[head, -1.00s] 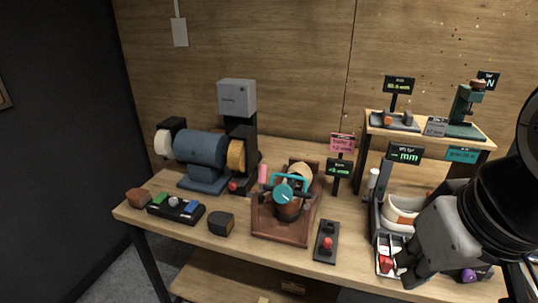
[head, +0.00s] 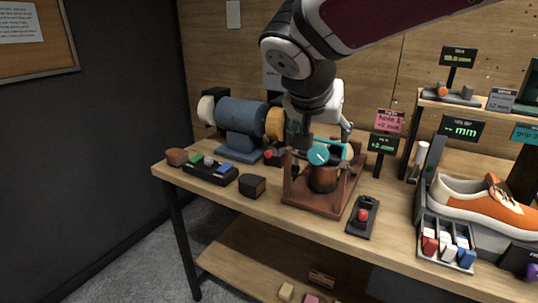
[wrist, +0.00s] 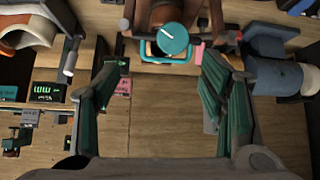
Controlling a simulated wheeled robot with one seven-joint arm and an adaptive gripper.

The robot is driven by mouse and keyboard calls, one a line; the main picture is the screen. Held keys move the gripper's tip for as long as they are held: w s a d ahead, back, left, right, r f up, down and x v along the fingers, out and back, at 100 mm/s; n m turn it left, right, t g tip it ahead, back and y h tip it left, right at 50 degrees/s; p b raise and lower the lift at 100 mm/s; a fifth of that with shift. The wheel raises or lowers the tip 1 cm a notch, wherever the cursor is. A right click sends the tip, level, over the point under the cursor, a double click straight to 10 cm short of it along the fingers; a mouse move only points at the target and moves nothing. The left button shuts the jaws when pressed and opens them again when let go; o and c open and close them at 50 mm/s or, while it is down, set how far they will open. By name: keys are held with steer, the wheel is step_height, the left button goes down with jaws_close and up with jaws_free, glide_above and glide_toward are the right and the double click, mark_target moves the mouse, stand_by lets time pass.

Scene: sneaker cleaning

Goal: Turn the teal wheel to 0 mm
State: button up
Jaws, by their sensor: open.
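A green-lit display (head: 384,144) beside the stand appears to read +2 mm.
A blue grinder (head: 242,117) stands left of the stand. A pink sign (head: 390,121) and a red-button box (head: 362,216) are to its right. Some front bench surface is clear.

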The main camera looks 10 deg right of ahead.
mark_target(318, 152)
steer(key=x, duration=0.4)
steer(key=a+b+x, duration=0.1)
steer(key=x, duration=0.4)
steer(key=w+x, duration=0.1)
steer(key=x, duration=0.4)
steer(key=shift+a+r+b, duration=0.1)
steer(key=shift+a+b, duration=0.25)
steer(key=c, duration=1.2)
